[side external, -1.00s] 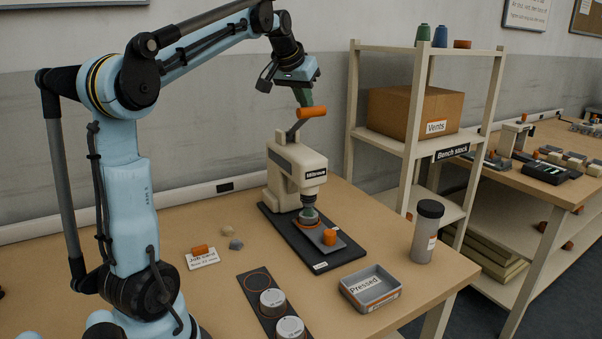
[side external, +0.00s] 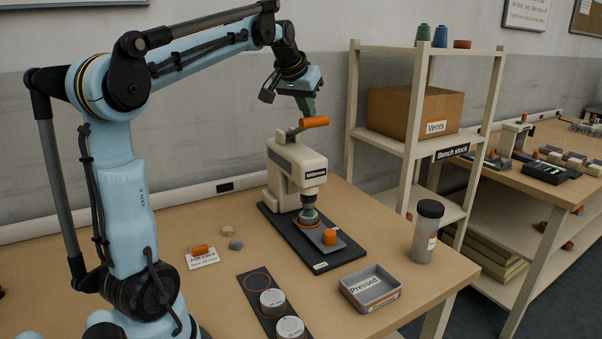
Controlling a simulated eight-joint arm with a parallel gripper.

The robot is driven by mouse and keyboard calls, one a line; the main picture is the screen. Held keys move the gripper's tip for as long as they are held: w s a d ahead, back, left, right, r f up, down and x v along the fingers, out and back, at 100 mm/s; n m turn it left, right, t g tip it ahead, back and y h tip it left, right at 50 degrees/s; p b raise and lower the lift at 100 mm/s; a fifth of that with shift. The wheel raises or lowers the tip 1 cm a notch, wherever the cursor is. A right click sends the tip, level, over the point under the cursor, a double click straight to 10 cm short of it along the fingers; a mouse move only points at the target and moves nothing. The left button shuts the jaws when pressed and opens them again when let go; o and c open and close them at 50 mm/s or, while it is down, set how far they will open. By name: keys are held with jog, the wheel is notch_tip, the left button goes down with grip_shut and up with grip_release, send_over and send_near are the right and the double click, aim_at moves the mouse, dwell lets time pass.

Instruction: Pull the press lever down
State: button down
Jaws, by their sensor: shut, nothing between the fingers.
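The press (side external: 297,170) is a cream machine on a black base plate (side external: 345,256) on the bench. Under the press head, a small green-topped piece (side external: 309,214) sits on a grey slide plate (side external: 334,246) with an orange knob (side external: 329,237).
A grey tray labelled Pressed (side external: 370,289) and a grey canister (side external: 427,231) stand to the right. A black strip (side external: 258,298) with two round pieces lies in front. A shelf (side external: 403,153) with a box (side external: 412,119) stands behind.

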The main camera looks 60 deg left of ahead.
aim_at(311, 123)
jog(key=shift+d+f, duration=0.35)
jog(key=shift+f, duration=0.35)
jog(key=shift+d+f, duration=0.3)
jog(key=shift+f, duration=0.55)
jog(key=shift+d+f, duration=0.1)
jog(key=shift+f, duration=0.15)
